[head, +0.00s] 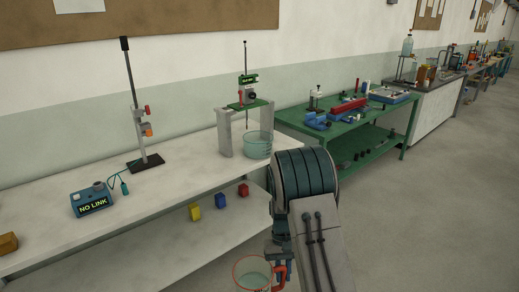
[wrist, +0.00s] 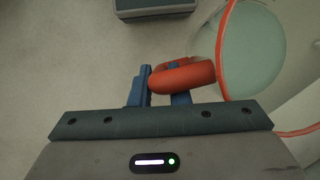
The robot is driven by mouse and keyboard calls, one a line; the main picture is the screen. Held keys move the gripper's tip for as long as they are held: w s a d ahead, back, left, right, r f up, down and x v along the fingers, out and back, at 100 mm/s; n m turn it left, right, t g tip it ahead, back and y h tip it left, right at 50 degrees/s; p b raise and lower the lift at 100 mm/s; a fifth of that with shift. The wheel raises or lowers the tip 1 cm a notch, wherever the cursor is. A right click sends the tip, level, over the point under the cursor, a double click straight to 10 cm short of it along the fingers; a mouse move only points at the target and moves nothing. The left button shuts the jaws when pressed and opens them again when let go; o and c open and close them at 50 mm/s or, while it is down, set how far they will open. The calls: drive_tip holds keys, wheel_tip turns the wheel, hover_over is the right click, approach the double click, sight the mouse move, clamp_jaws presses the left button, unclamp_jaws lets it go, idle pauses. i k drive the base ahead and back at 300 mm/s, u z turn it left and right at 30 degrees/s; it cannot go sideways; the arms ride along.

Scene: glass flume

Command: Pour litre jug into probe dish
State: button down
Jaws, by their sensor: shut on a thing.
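The litre jug (head: 249,274) is clear with an orange rim and an orange handle. It is at the bottom of the head view, in front of the bench, looking about upright. My gripper (head: 279,262) is shut on its handle. In the wrist view, the blue fingers of my gripper (wrist: 161,88) are on the orange handle, and the jug (wrist: 250,50) is at the right, partly out of frame. A clear, pale green round dish (head: 258,146), likely the probe dish, stands on the bench beside the gauge frame. I cannot tell how full either vessel is.
The white bench (head: 175,199) carries a NO LINK box (head: 91,200), a clamp stand (head: 146,161) and a gauge frame (head: 225,134). Yellow, blue and red blocks (head: 194,212) sit on its lower shelf. A green table (head: 384,124) stands beyond. The floor at right is clear.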

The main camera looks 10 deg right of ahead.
sight(257, 145)
drive_tip(key=z, duration=0.35)
drive_tip(key=i, duration=0.4)
drive_tip(key=z, duration=0.85)
drive_tip(key=i, duration=0.7)
drive_tip(key=z, duration=0.35)
drive_tip(key=i, duration=1.5)
drive_tip(key=u, duration=1.5)
drive_tip(key=i, duration=0.6)
drive_tip(key=u, duration=0.65)
